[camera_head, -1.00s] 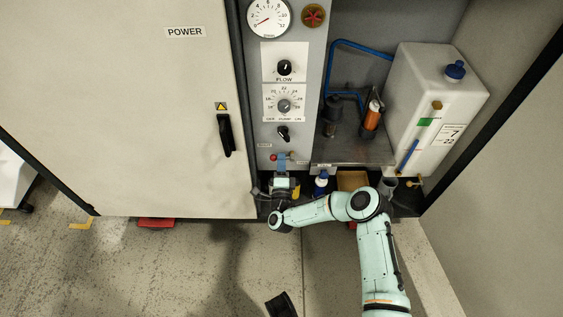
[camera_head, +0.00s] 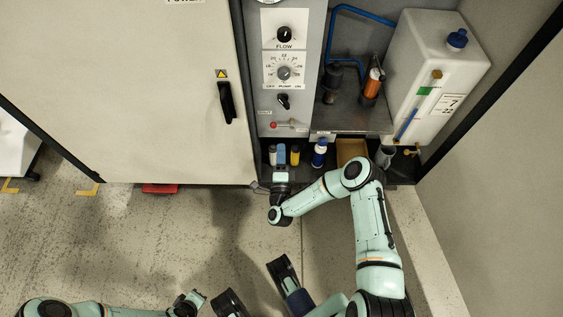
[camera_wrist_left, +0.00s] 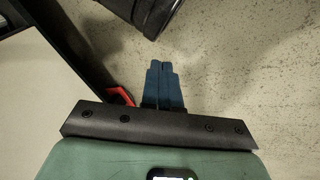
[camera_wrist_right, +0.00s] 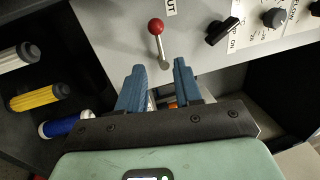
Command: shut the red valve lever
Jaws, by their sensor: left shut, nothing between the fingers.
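The red valve lever (camera_head: 273,125) is low on the grey control panel. Its red ball end points left in the head view, just below a small label; it also shows in the right wrist view (camera_wrist_right: 156,27), beside a label ending in "UT". My right gripper (camera_head: 281,149) is below the lever, apart from it. Its blue fingers (camera_wrist_right: 160,78) are spread, with nothing held between them. My left gripper (camera_head: 195,297) is low over the floor, far from the panel. Its fingers (camera_wrist_left: 163,68) are together and empty.
The pump knob (camera_head: 284,101) and flow knob (camera_head: 285,34) are above the lever. A white tank (camera_head: 430,80) is at right. A red object (camera_head: 160,188) lies by the cabinet door (camera_head: 120,90).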

